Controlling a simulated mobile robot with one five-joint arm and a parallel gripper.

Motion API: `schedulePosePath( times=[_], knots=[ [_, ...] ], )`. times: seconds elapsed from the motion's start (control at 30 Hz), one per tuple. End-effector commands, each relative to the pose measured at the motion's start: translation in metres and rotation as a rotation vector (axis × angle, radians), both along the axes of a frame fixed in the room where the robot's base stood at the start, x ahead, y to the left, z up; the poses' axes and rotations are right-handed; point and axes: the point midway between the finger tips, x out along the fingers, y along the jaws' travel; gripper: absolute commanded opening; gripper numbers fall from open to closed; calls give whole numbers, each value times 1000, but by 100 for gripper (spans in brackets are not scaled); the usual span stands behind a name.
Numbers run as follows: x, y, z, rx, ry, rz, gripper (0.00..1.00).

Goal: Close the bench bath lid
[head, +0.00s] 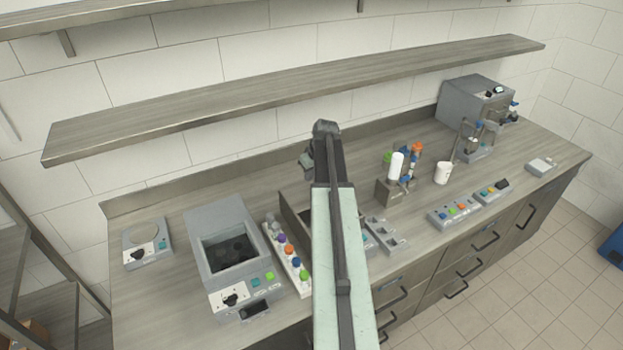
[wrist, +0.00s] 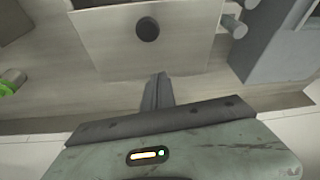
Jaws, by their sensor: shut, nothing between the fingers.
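The bench bath (head: 212,276) is a grey box on the left part of the counter in the head view. Its dark well is uncovered, with dark round shapes inside. A plain grey panel (head: 221,217) rises behind the well and looks like the raised lid. My gripper (wrist: 158,82) is shut and empty in the wrist view. It points at a pale panel (wrist: 105,45) with a round black knob (wrist: 147,29); I cannot tell whether they touch. In the head view my arm hides most of the gripper, which is up and to the right of the bath.
A rack of coloured caps (head: 288,256) stands right beside the bath, and a small scale-like device (head: 147,243) to its left. An open box (head: 292,219) is partly behind my arm. A long shelf (head: 290,92) hangs above. A white cup (head: 443,173) stands farther right.

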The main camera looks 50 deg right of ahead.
Motion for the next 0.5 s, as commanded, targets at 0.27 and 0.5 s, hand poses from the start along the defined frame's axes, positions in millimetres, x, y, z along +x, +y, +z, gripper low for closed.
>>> schedulePosePath(
  times=[0.27, 0.5],
  knots=[
    [-29, 7, -22, 0, 0, -1, 0],
    [-33, 6, -22, 0, 0, 2, 0]
  ],
)
